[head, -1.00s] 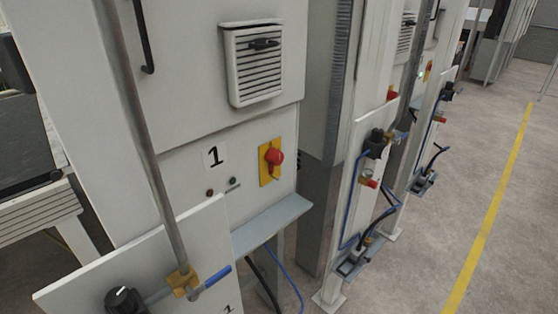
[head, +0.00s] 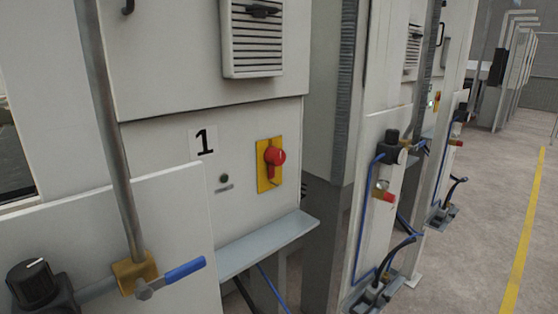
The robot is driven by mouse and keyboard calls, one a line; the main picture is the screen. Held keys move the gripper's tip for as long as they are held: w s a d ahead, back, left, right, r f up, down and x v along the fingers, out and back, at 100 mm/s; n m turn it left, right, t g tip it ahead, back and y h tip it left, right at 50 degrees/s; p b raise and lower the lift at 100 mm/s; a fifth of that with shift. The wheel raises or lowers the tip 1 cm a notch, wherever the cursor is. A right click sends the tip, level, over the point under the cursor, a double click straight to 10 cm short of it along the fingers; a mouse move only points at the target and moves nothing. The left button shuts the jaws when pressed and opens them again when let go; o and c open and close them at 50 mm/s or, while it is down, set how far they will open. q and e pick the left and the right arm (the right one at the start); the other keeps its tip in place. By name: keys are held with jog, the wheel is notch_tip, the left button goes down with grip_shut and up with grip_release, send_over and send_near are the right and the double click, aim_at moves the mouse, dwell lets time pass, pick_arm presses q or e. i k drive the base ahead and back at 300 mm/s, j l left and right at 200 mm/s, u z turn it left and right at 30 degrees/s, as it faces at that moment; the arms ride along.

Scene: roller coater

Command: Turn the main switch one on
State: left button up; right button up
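The main switch one is a red rotary handle (head: 273,158) on a yellow plate (head: 263,180). It is mounted on the light grey cabinet panel, right of the black number 1 label (head: 204,141). The red grip appears to point downward, close to vertical. Neither of my grippers shows in the head view, and nothing touches the switch.
A grey ledge (head: 262,246) sticks out below the switch. At the front left are a metal pipe (head: 112,130), a blue-handled valve (head: 185,270) and a black knob (head: 35,283). Similar stations stand to the right. Open floor (head: 460,270) with a yellow line (head: 522,240) lies at the right.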

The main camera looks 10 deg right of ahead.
aim_at(273, 156)
jog(key=i+l+u, duration=0.2)
jog(key=l, duration=0.4)
jog(key=l+u, duration=0.2)
jog(key=l, duration=0.4)
jog(key=i+l+u, duration=0.2)
jog(key=l, duration=0.45)
jog(key=k, duration=0.05)
